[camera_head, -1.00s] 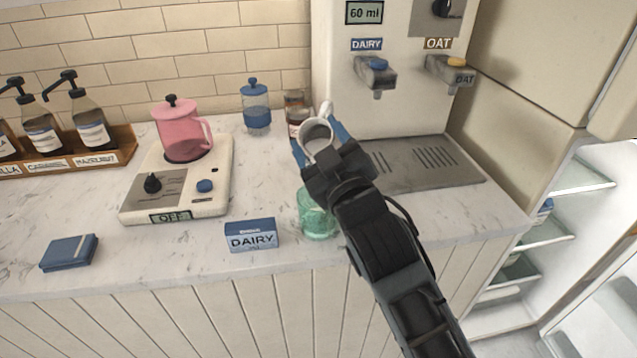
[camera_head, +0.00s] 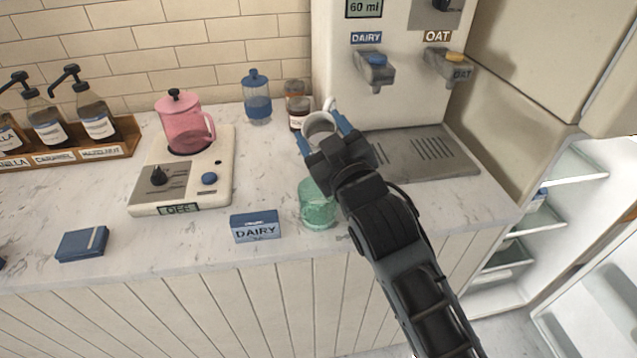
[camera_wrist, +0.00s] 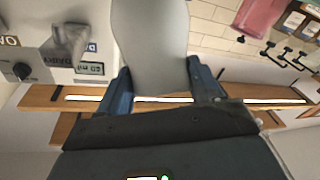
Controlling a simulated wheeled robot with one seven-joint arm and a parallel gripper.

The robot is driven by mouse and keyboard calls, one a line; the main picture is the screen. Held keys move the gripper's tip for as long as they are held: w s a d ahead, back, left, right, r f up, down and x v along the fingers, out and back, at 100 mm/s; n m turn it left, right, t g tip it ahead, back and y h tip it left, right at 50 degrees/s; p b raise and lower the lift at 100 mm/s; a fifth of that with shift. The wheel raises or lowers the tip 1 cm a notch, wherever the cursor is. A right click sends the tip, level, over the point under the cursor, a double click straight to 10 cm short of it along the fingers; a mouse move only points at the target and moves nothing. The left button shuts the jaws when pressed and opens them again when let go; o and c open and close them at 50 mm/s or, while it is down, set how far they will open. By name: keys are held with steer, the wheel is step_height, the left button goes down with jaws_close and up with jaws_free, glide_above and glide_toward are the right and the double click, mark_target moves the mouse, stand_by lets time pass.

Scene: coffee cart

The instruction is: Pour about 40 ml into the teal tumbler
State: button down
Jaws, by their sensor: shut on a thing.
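The teal tumbler (camera_head: 317,210), green and see-through, stands on the counter near its front edge. My gripper (camera_head: 322,135) is shut on a pale pitcher (camera_head: 319,125) with a handle on its far side. The blue fingers lie on either side of it. In the head view the gripper and pitcher appear above and behind the tumbler; the pitcher's exact height and tilt are hard to tell. In the wrist view the pitcher (camera_wrist: 152,45) is a smooth grey body between the fingers. Its contents cannot be made out, and no stream shows.
A milk dispenser (camera_head: 400,100) with a drip tray (camera_head: 440,155) stands behind, reading 60 ml. A DAIRY sign (camera_head: 256,227) is just left of the tumbler. A scale-like hotplate (camera_head: 168,185) carries a pink pot (camera_head: 184,128). A blue-lidded jar (camera_head: 257,105) and brown jar (camera_head: 297,105) stand behind.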

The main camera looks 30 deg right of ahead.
mark_target(326, 130)
steer(key=p, duration=0.1)
steer(key=d+p, duration=0.1)
steer(key=shift+w+r+m+g+p, duration=0.2)
steer(key=shift+r+m+g+p, duration=0.05)
steer(key=shift+m+g+p, duration=0.15)
steer(key=shift+w+d+f+m+g+y, duration=0.15)
steer(key=shift+w+d+f+m+g, duration=0.1)
steer(key=shift+d+f+m+g, duration=0.25)
steer(key=shift+w+d+f+m+g+y, duration=0.15)
steer(key=shift+w+d+f+m+g, duration=0.1)
steer(key=shift+d+f+m+g, duration=0.25)
steer(key=shift+w+d+f+g, duration=0.1)
steer(key=shift+d+f+g, duration=0.05)
steer(key=shift+d+g, duration=0.15)
steer(key=shift+w+d+f+m+g+y, duration=0.15)
steer(key=shift+f+m+g, duration=0.1)
steer(key=shift+f, duration=0.25)
steer(key=shift+w+d+f+m+g+y, duration=0.1)
steer(key=shift+d+f+m+g, duration=0.1)
steer(key=shift+f, duration=0.35)
steer(key=shift+w+d+f+m+g+y, duration=0.15)
steer(key=shift+f+g, duration=0.1)
steer(key=shift+f, duration=0.25)
steer(key=shift+s, duration=0.1)
